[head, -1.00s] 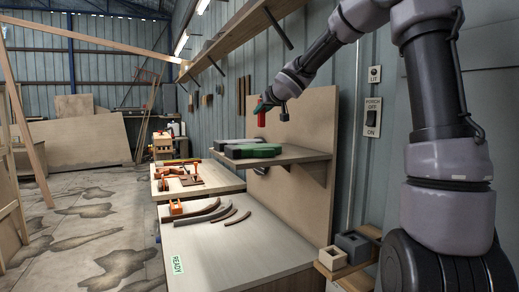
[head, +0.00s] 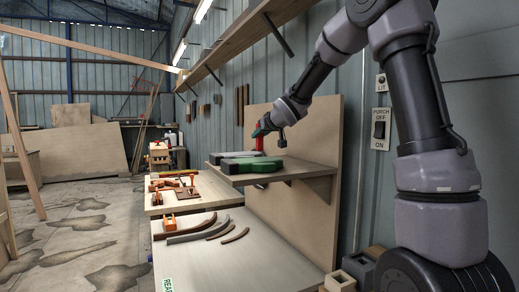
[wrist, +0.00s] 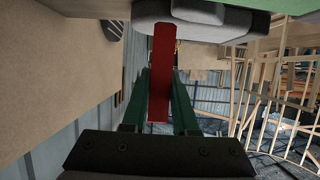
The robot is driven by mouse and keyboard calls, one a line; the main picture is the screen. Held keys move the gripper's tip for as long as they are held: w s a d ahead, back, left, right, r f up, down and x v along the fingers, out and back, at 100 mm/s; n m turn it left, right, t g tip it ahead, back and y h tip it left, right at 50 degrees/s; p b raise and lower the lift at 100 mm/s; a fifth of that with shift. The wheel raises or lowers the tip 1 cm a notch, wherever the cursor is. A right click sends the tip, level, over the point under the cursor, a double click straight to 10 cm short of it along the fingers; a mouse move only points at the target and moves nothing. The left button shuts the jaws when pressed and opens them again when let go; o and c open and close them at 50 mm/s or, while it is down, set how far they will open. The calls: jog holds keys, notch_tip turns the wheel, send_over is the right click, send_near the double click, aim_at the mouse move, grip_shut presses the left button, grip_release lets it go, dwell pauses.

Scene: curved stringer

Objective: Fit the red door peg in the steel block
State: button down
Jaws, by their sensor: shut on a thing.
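The red door peg (head: 259,141) is upright in my gripper (head: 258,132), above the wall shelf. In the wrist view the peg is a long red bar (wrist: 160,80) between the two green fingers of my gripper (wrist: 160,90), which are shut on it. Its far end is close to grey shapes at the top of that view; I cannot tell whether it touches them. A dark grey block (head: 358,266), probably the steel block, sits low at the right on a small ledge, partly cut off by my body. It is well away from the gripper.
The shelf (head: 285,174) carries grey and green cases (head: 264,164). A pale block (head: 340,282) with a square hole stands beside the grey block. Below, the bench (head: 225,255) holds curved dark strips (head: 205,228) and orange clamps (head: 169,221). A switch panel (head: 380,118) is on the wall.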

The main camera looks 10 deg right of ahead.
aim_at(261, 146)
jog(key=shift+f, duration=2.45)
jog(key=c, duration=1.1)
grip_release()
jog(key=shift+f, duration=0.15)
jog(key=o, duration=0.4)
